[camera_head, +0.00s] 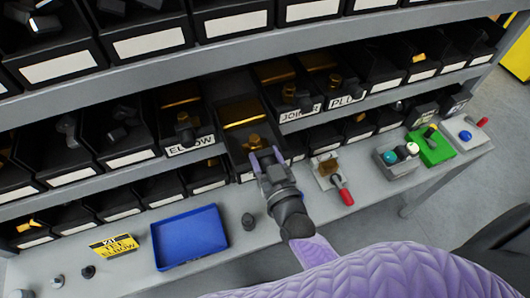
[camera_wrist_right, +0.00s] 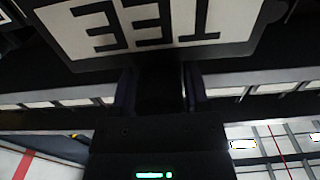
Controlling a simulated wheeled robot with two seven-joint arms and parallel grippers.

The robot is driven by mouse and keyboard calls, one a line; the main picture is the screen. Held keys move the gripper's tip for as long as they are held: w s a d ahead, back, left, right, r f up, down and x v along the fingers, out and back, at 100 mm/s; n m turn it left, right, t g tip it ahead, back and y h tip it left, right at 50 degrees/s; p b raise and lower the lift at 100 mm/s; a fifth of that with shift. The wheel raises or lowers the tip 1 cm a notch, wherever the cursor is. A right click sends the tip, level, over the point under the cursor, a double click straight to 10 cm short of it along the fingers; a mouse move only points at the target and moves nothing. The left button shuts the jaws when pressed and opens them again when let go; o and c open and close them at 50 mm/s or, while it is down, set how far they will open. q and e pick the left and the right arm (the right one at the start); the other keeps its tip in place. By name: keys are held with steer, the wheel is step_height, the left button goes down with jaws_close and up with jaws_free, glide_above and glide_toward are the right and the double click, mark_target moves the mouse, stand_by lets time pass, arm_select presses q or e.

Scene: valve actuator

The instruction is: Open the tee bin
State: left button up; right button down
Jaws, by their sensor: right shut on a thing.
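The tee bin (camera_head: 222,98) is a black bin in the middle shelf row, between the ELBOW bin (camera_head: 188,146) and the JOINT bin (camera_head: 301,110). It sticks out further than its neighbours, and brass and dark fittings show inside. In the right wrist view its white TEE label (camera_wrist_right: 150,28) appears upside down at the top. My right gripper (camera_head: 266,158) is at the bin's front; its fingers (camera_wrist_right: 158,90) are shut on a dark part below the label. The gripper partly hides the bin's front in the head view. My left gripper is not in view.
Below, the grey bench holds a blue tray (camera_head: 190,237), a yellow kit sign (camera_head: 114,246), a dark fitting (camera_head: 248,221), a red-handled valve (camera_head: 335,178) and a green tray (camera_head: 430,146). More black bins fill the rows above and below.

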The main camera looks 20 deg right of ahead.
steer(key=shift+c, duration=1)
jaws_free()
steer(key=s, duration=1)
steer(key=shift+d+b, duration=0.2)
steer(key=shift+b, duration=0.25)
